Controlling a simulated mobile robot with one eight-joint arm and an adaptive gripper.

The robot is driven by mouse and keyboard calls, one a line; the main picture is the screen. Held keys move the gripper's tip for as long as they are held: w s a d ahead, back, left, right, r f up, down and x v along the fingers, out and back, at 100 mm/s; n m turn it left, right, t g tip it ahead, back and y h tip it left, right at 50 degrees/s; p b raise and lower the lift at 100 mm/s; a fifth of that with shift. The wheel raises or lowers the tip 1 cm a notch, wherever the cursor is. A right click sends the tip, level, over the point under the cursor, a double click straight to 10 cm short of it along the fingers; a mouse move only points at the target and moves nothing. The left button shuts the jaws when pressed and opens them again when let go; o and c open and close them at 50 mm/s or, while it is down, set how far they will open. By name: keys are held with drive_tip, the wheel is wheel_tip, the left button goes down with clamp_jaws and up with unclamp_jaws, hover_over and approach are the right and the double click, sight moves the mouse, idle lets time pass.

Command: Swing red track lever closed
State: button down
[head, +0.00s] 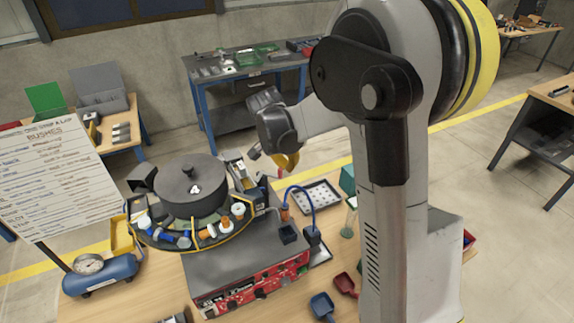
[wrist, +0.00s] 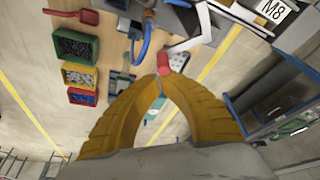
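The bowl feeder (head: 192,188) with a dark lid marked 4 stands on a grey box with a red front panel in the head view. My gripper (head: 281,168) reaches down beside its right side, with yellow fingers. In the wrist view my gripper (wrist: 161,77) has its two fingertips drawn together. A red knob, which looks like the track lever's end (wrist: 178,61), shows right at the tips, and a small red spot (head: 280,173) shows there in the head view. I cannot tell whether the fingers hold it or only touch it. The rest of the lever is hidden.
A blue cable (head: 302,193) rises from the feeder box close to my gripper. Blue (head: 322,305) and red scoops lie at the front. A placard (head: 55,180) and blue air tank (head: 100,273) stand at left.

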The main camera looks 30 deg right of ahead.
drive_tip(key=shift+s+a+m+g+h+b, duration=0.1)
drive_tip(key=shift+s+a+m+g+b, duration=0.3)
drive_tip(key=shift+a+m, duration=0.45)
drive_tip(key=shift+s+a+m+g+h+b, duration=0.1)
drive_tip(key=shift+s+a+m+g+b, duration=0.1)
drive_tip(key=shift+s+a+m+b, duration=0.6)
drive_tip(key=shift+s+a+m+g+h+b, duration=0.1)
drive_tip(key=shift+s+a+m+g+b, duration=0.3)
drive_tip(key=shift+m, duration=0.65)
drive_tip(key=shift+s+a, duration=0.1)
drive_tip(key=shift+a, duration=0.1)
drive_tip(key=shift+d, duration=0.1)
wheel_tip(320, 180, up, 10)
drive_tip(key=shift+d+f+p, duration=0.25)
drive_tip(key=shift+d+p, duration=0.05)
drive_tip(key=shift+p, duration=0.1)
